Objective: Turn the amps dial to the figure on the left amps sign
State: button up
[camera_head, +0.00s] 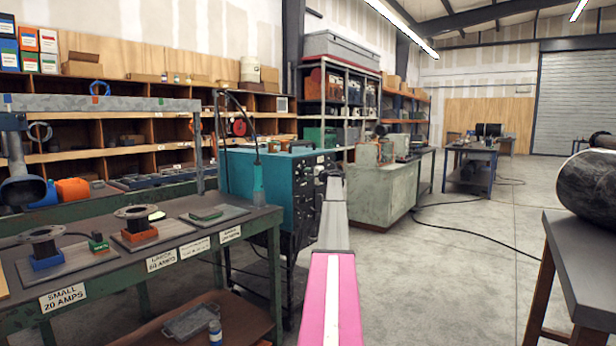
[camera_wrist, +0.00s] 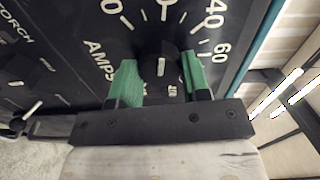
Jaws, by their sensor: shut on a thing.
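The amps dial (camera_wrist: 161,65) is a round black knob with a white pointer line on a black panel, marked AMPS beside it. In the wrist view, the green fingers of my gripper (camera_wrist: 160,78) are shut on the knob from both sides. The pointer line points up the picture, towards a tick between a figure ending in 0 and the 40; the figure at that tick is out of frame. In the head view, my gripper (camera_head: 331,178) is at the teal machine's front panel and hides the dial. The left amps sign (camera_head: 63,297) reads SMALL 20 AMPS.
The teal welding machine (camera_head: 250,172) stands behind the green bench (camera_head: 120,262). A second amps sign (camera_head: 161,260) marked LARGE hangs farther right on the bench edge. A dark table (camera_head: 585,262) with a black pipe (camera_head: 590,187) stands at right. Open floor lies between.

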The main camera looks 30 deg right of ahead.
dwell(0.4)
jog(key=o, duration=0.9)
jog(key=shift+o, duration=0.2)
jog(key=shift+s, duration=0.1)
jog(key=v, duration=1)
jog(key=shift+s+d, duration=0.15)
jog(key=shift+s, duration=0.15)
jog(key=shift+f, duration=0.1)
